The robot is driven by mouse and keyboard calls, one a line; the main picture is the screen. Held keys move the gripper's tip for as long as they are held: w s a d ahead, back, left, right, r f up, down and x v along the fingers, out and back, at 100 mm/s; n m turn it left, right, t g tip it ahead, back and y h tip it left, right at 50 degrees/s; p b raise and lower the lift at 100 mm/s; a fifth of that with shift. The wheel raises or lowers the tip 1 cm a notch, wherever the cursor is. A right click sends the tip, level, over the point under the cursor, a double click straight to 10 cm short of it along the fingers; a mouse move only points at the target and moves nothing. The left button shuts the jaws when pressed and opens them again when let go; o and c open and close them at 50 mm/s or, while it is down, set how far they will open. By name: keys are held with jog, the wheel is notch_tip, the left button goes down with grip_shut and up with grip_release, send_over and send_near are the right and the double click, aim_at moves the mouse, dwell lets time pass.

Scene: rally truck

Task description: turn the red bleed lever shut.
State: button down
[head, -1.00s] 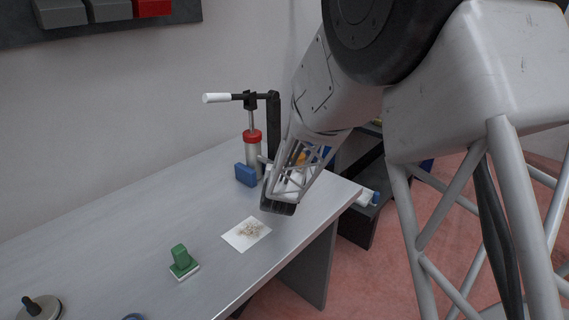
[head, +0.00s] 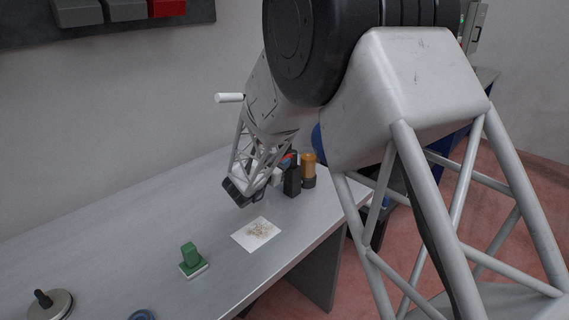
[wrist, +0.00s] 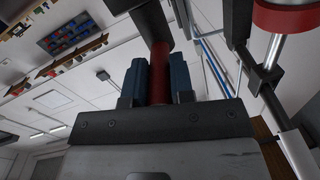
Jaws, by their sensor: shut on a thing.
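The red bleed lever (wrist: 159,72) shows in the wrist view as a red bar between the two blue-padded fingers of my gripper (wrist: 158,80). My gripper is shut on it. In the head view my gripper (head: 240,190) is low over the bench, in front of the hand pump, and its fingertips and the lever cannot be made out. Only the pump's white handle (head: 229,98) shows there, left of my arm. The pump's red collar (wrist: 288,17) and metal rod are at the top right of the wrist view.
A white sheet with brown grains (head: 256,233) lies in front of my gripper on the bench (head: 110,225). A green block on a pale base (head: 191,257) stands nearer. An amber bottle (head: 308,165) and a black object (head: 292,180) stand right of my gripper. The bench's left side is largely clear.

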jog(key=shift+w+a+r+m+g+h, duration=0.1)
jog(key=shift+w+a+m+g+h, duration=0.15)
jog(key=shift+m+g+h, duration=0.4)
jog(key=shift+w, duration=0.1)
jog(key=c, duration=1)
grip_release()
jog(key=v, duration=0.8)
jog(key=shift+w+d, duration=0.1)
jog(key=shift+d, duration=0.05)
